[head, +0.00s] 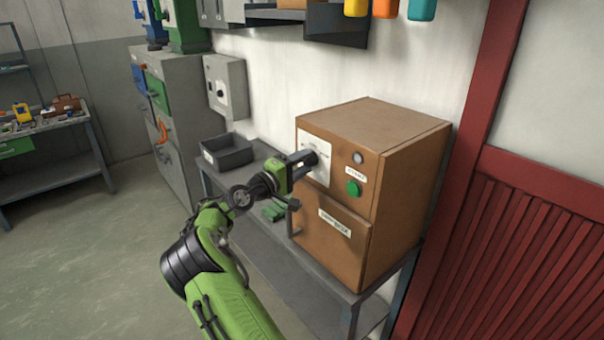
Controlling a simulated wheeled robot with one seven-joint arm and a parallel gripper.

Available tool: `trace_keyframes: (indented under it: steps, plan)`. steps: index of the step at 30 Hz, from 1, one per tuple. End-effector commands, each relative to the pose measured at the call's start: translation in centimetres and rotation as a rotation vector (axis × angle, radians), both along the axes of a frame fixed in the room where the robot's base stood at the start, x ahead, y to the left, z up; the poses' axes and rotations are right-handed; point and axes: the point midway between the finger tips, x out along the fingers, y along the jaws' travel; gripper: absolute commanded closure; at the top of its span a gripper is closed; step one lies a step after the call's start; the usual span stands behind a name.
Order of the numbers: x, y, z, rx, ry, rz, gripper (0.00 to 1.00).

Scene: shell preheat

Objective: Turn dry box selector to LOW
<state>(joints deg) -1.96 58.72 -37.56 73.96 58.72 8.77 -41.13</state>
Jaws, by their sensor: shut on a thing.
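The dry box (408,190) is a brown cabinet on a grey bench, with a white selector panel (321,174) at the upper left of its front. My gripper (308,160) is at this panel, its fingers shut on the selector knob. The fingers hide the knob, so its pointer and setting cannot be read. A green button (353,188) and a round grey lamp or button (358,158) sit to the right of the panel. The lower door (330,235) is closed and has a label and a handle on its left.
The grey bench (300,281) carries a dark open bin (227,152) and green pieces (274,212) left of the box. A grey wall box (226,86) hangs behind. A red slatted panel (505,270) stands close on the right. Open floor lies left.

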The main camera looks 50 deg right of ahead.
Motion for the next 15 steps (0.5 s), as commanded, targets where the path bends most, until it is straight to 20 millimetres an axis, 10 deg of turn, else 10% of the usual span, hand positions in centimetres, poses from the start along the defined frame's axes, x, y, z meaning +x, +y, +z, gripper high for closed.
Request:
trace_keyframes:
  steps: [15]
  plan:
    - [0.07, -0.01, -0.29, -0.034, -0.323, -0.001, 0.88]
